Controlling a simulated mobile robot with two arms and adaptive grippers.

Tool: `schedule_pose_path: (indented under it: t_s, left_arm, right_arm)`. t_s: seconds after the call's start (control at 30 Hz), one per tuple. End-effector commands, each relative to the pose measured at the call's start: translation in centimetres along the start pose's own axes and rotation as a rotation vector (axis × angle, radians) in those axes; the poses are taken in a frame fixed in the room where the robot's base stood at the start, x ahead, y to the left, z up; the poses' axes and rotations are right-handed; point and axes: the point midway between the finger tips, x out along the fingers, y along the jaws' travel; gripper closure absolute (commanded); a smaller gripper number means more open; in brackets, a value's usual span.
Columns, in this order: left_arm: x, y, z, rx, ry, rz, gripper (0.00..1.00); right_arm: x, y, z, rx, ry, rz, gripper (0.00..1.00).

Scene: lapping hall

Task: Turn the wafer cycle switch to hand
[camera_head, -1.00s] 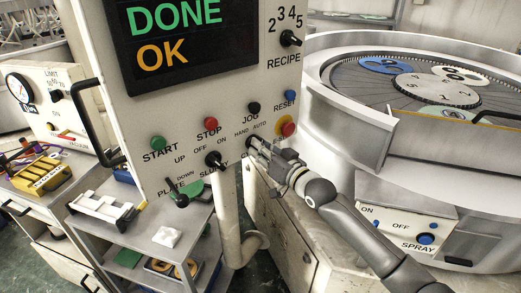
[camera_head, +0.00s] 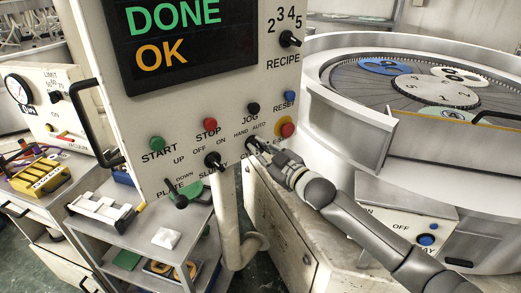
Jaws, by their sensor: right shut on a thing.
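The cycle switch (camera_head: 251,141) is a dark knob low on the white control panel (camera_head: 128,128), under the words HAND and AUTO. Its lower label is mostly covered by my gripper. My right gripper (camera_head: 258,146) reaches in from the lower right and is shut on the switch. The fingers cover much of the knob, so I cannot tell clearly which word it points to. My left gripper is not in view.
A red button on a yellow base (camera_head: 286,129) sits just above my right gripper. The slurry switch (camera_head: 213,160) and plate switch (camera_head: 179,199) are to the left. The lapping machine's metal guard (camera_head: 345,125) stands close on the right.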

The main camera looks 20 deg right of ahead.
Motion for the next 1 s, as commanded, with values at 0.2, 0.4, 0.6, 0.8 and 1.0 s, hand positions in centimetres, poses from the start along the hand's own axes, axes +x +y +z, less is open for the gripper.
schedule_pose_path:
  t_s: [0.2, 0.4, 0.6, 0.8, 1.0]
  left_arm:
    - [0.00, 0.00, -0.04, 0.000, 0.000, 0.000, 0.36]
    - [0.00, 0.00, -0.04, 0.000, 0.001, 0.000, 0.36]
    - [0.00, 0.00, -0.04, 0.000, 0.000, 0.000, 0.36]
    - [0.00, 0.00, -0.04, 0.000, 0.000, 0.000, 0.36]
    - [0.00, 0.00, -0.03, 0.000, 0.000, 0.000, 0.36]
  right_arm:
    - [0.00, 0.02, 0.02, -0.054, -0.001, 0.000, 1.00]
    - [0.01, 0.03, 0.02, -0.068, -0.001, 0.000, 1.00]
    - [0.01, 0.03, 0.02, -0.069, -0.001, 0.000, 1.00]
    - [0.00, 0.03, 0.02, -0.068, -0.001, 0.000, 0.70]
    - [0.00, 0.02, 0.01, -0.066, 0.000, 0.000, 0.64]
